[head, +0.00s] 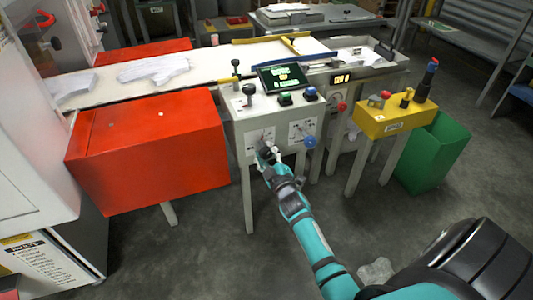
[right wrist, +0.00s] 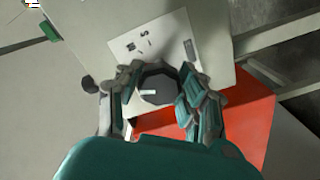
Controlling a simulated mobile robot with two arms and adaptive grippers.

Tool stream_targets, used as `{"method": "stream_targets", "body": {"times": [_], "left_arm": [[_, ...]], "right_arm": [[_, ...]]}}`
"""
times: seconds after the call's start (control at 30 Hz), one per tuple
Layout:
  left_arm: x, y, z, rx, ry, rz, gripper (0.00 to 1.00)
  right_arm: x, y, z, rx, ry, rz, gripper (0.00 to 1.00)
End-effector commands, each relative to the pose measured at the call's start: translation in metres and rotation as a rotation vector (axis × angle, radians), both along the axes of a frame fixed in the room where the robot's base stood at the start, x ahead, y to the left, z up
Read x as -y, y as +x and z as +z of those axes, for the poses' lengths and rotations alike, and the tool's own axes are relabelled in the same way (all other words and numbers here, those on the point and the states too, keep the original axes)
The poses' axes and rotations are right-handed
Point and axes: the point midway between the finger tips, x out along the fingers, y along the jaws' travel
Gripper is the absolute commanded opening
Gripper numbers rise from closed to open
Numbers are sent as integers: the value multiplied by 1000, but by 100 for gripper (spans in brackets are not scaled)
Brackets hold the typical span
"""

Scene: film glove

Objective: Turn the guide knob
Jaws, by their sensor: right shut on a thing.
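The guide knob (right wrist: 160,90) is a dark, faceted knob with a white pointer mark, on the front face of a pale control box (head: 234,130). In the right wrist view the pointer lies roughly level across the picture. My right gripper (head: 266,155) reaches the left label plate of that face in the head view and mostly hides the knob. In the right wrist view the two fingers of the gripper (right wrist: 158,82) sit on either side of the knob, shut on it. My left gripper is not in view.
A blue knob (head: 310,141) sits right of my gripper on the same face. A screen (head: 283,77) and buttons are on top. An orange-red box (head: 150,150) stands left. A yellow button box (head: 393,122) and green bin (head: 437,150) stand right. The floor in front is open.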

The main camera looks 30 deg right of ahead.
Motion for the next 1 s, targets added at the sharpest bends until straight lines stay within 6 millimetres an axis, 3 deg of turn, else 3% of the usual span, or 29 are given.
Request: {"method": "stream_targets", "body": {"times": [0.07, 0.1, 0.27, 0.67, 1.0], "left_arm": [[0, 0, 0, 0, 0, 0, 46], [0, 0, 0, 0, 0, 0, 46], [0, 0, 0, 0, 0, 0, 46], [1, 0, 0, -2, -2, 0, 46], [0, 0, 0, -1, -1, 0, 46]], "right_arm": [[0, -1, -2, -4, 0, 0, 5], [0, -1, -2, -5, 0, -1, 41], [0, -1, -1, -4, 0, -1, 62], [-2, -9, -1, -3, 0, 0, 63], [-18, -76, -2, -5, 0, -1, 63]]}}
